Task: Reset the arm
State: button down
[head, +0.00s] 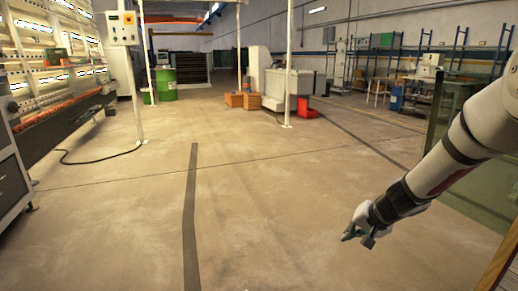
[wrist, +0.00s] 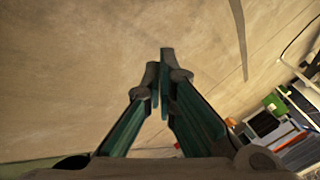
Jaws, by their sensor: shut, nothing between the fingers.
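My gripper (head: 354,236) hangs at the lower right of the head view, at the end of my white and dark arm, in front of the bare floor. In the wrist view my gripper (wrist: 159,75) has its two green and dark fingers together at the tips. It is shut and holds nothing. No object is near the fingertips in either view.
A glass panel (head: 480,185) stands at the right, behind my arm. The vertical washer (head: 55,75) runs along the left, with a control box (head: 122,28) on a post. A green drum (head: 166,84) stands farther back. The middle floor is clear.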

jog(key=s+a+r+n+g+y, duration=0.1)
jog(key=s+a+r+n, duration=0.1)
jog(key=s+a+r, duration=0.6)
jog(key=s+a+r+n+g, duration=0.25)
jog(key=s+r, duration=0.35)
jog(key=s, duration=0.3)
jog(key=s+d+r+n+g+h, duration=0.1)
jog(key=s+d+r+h, duration=0.1)
jog(key=s, duration=1.2)
jog(key=s+d+r+g+h, duration=0.1)
jog(key=s+h, duration=0.1)
jog(key=s, duration=1.2)
notch_tip(320, 180, up, 28)
jog(key=t+p, duration=0.3)
jog(key=p, duration=2.3)
jog(key=shift+w+d+t, duration=0.35)
jog(key=shift+w+d, duration=0.05)
